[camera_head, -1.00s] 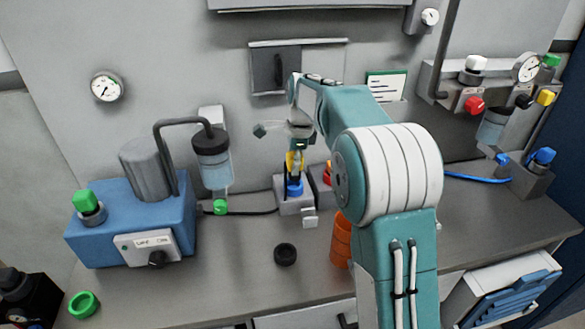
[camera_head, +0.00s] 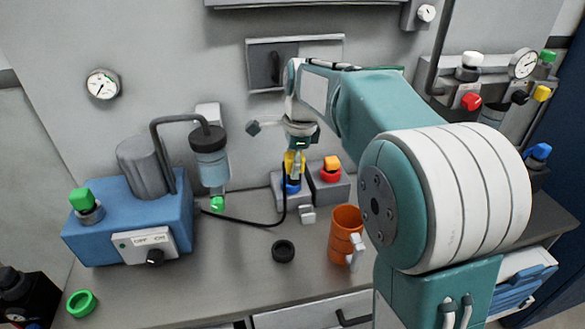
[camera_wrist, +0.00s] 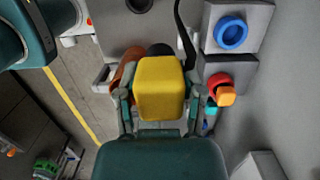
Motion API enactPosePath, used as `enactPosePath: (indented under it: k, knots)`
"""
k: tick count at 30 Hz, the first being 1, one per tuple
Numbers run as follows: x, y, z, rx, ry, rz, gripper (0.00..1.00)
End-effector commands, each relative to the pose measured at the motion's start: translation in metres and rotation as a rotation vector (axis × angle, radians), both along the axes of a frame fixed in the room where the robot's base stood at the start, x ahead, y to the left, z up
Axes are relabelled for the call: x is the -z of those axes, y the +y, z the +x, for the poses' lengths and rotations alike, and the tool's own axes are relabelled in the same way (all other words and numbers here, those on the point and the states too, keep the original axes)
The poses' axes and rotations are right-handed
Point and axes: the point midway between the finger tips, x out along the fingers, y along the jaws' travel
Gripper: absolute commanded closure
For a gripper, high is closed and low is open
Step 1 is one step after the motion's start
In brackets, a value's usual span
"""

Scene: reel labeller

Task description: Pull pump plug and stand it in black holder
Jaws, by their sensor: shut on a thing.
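My gripper (camera_head: 297,152) is shut on the yellow plug (camera_wrist: 160,88), which fills the space between the fingers in the wrist view. In the head view the yellow plug (camera_head: 290,163) is upright above the blue-ringed socket (camera_head: 292,187). The wrist view shows the blue ring (camera_wrist: 231,34) uncovered, off to the plug's upper right, so the plug is out of it. A black cable (camera_head: 245,221) runs from the pump side up to the plug. A round black holder (camera_head: 283,251) sits on the bench in front, apart from the gripper, with nothing seen standing in it.
An orange mug (camera_head: 346,233) stands right of the black holder. A red-ringed socket (camera_head: 331,175) with an orange plug is beside the blue one. The bench front is mostly clear.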

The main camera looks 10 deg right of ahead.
Motion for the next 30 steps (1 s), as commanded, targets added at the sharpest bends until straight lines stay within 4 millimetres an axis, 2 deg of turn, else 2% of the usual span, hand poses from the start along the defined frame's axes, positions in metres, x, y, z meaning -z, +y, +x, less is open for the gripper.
enactPosePath:
  k: [30]
  knots:
    - [-0.052, 0.0, 0.0, 0.0, -0.001, 0.0, 1.0]
